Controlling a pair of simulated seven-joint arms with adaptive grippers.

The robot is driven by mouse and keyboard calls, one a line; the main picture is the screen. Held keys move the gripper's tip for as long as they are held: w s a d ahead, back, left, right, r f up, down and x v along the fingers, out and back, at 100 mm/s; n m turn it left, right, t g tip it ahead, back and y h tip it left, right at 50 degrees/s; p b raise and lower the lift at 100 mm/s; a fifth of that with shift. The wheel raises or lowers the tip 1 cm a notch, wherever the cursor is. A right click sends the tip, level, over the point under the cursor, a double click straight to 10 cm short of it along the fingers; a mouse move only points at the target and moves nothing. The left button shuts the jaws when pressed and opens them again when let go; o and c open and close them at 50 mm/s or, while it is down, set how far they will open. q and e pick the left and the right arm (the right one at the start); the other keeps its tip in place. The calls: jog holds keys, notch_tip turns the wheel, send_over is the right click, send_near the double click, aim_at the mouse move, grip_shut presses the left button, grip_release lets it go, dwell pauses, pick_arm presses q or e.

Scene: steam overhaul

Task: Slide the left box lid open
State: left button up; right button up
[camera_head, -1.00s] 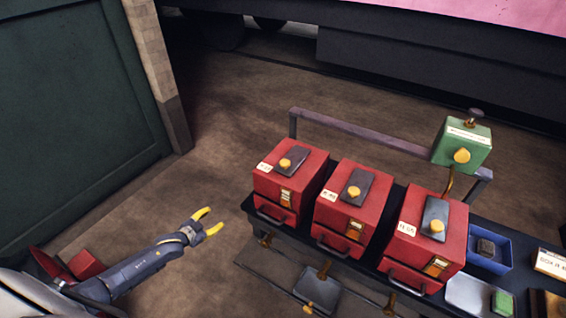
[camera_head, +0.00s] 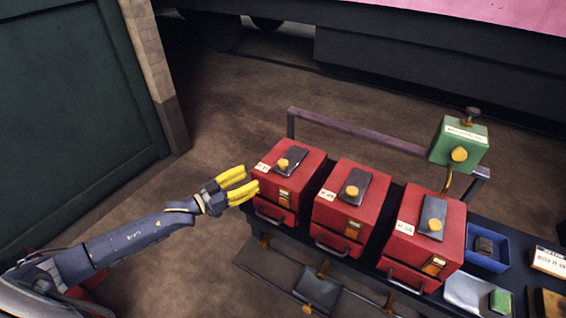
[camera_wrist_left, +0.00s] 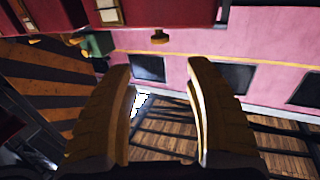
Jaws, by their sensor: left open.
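The left red box (camera_head: 300,165) stands at the left end of the cart. Its dark lid plate (camera_head: 297,156) with a yellow knob (camera_head: 283,164) lies on top. My left gripper (camera_head: 250,181) has yellow fingers and is open and empty, just left of the box's upper left edge and below the knob in the picture. Whether a fingertip touches the box I cannot tell. In the left wrist view my open fingers (camera_wrist_left: 162,95) show apart with nothing between them, and a red box (camera_wrist_left: 180,12) is along the top edge. My right gripper is not in view.
Two more red boxes, the middle one (camera_head: 350,210) and the right one (camera_head: 428,243), stand beside it with similar knobs. A green box (camera_head: 459,143) is on a post behind. A rail (camera_head: 365,137) runs behind the boxes. Floor at left is clear.

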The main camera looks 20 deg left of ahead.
aim_at(279, 164)
pick_arm(q)
jog(key=x, duration=1.4)
jog(key=shift+w, duration=0.1)
jog(key=shift+o, duration=0.2)
